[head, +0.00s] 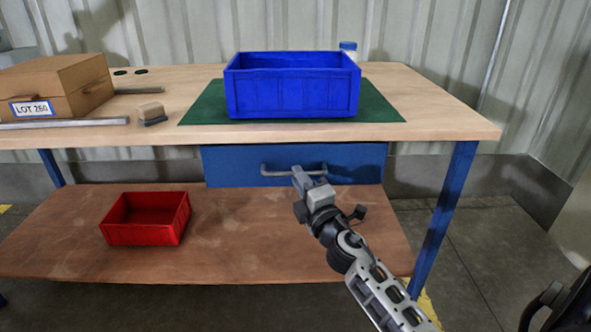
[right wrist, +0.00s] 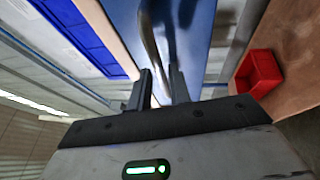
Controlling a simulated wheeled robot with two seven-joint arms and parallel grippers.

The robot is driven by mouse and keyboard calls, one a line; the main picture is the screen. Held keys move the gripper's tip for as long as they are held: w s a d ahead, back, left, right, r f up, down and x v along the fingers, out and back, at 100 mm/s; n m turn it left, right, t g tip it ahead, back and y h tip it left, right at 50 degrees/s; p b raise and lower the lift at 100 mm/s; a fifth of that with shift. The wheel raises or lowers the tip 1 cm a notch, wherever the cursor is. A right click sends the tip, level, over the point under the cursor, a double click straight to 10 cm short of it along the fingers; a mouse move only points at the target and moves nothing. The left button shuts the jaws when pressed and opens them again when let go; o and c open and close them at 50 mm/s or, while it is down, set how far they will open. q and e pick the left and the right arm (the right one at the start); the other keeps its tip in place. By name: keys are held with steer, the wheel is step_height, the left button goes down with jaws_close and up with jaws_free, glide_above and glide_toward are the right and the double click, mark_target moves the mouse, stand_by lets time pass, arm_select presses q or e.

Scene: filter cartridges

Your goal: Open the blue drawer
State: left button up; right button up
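The blue drawer (head: 230,167) sits under the workbench top, its front close beneath the bench's front edge, and it looks shut. Its grey bar handle (head: 275,171) runs across the front; it also shows in the right wrist view (right wrist: 149,38). My right gripper (head: 300,174) is at the handle's middle. In the right wrist view its two fingers (right wrist: 161,88) stand apart, with the handle bar running into the gap between them. Whether a finger touches the bar I cannot tell. My left gripper is not in view.
A blue crate (head: 292,95) stands on a green mat (head: 203,109) above the drawer, with a white bottle behind it. A red bin (head: 146,234) is on the lower shelf (head: 250,240). A cardboard box (head: 75,80) and metal bars lie at the left. Space before the drawer is clear except for my arm.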

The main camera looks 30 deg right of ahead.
steer(key=shift+x, duration=1.35)
jaws_close()
steer(key=shift+s+a+f, duration=0.1)
